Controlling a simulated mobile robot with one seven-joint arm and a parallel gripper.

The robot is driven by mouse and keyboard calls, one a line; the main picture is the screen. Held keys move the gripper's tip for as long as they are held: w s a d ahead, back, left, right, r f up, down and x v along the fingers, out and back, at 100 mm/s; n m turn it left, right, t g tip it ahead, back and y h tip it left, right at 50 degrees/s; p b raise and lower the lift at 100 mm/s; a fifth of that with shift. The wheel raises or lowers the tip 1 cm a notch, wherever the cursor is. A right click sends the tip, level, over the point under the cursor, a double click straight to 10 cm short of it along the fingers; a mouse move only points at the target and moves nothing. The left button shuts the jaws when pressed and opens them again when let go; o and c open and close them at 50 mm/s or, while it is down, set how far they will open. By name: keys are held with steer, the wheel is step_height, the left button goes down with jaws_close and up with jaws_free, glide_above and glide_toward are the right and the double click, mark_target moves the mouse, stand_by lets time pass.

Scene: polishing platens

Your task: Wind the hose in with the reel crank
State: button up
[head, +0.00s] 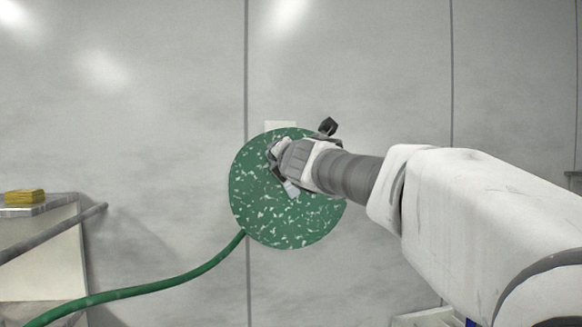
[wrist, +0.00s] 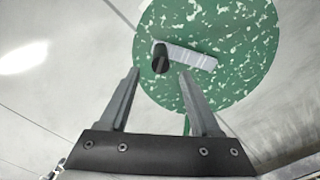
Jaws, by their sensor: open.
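The hose reel (head: 300,225) is a round green disc with white speckles, mounted on the grey wall. It also fills the upper part of the wrist view (wrist: 245,85). Its crank is a pale flat bar (wrist: 190,55) with a dark cylindrical knob (wrist: 161,62) at its left end. The green hose (head: 165,283) leaves the reel's lower left edge and runs down to the left. My gripper (head: 274,165) is in front of the disc and hides part of it. In the wrist view my gripper (wrist: 160,72) is open, its fingertips either side of the knob in the picture; contact cannot be told.
A bench (head: 50,208) with a yellow block (head: 24,196) on top stands at the left, with a grey bar (head: 60,232) by it. A pale object (head: 425,317) shows at the bottom, below my arm.

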steer(key=s+d, duration=0.2)
steer(key=s, duration=0.8)
steer(key=s+d+f+m+g+h, duration=0.45)
steer(key=s+d+f+m, duration=0.45)
steer(key=d+f+m, duration=0.45)
steer(key=s+a+f+m+g+y, duration=0.1)
steer(key=s+f+m+g, duration=0.7)
steer(key=s+f+m, duration=1)
step_height(320, 180, up, 17)
steer(key=n+p, duration=0.3)
steer(key=p, duration=1.6)
steer(key=shift+s+f, duration=0.15)
steer(key=shift+s, duration=0.2)
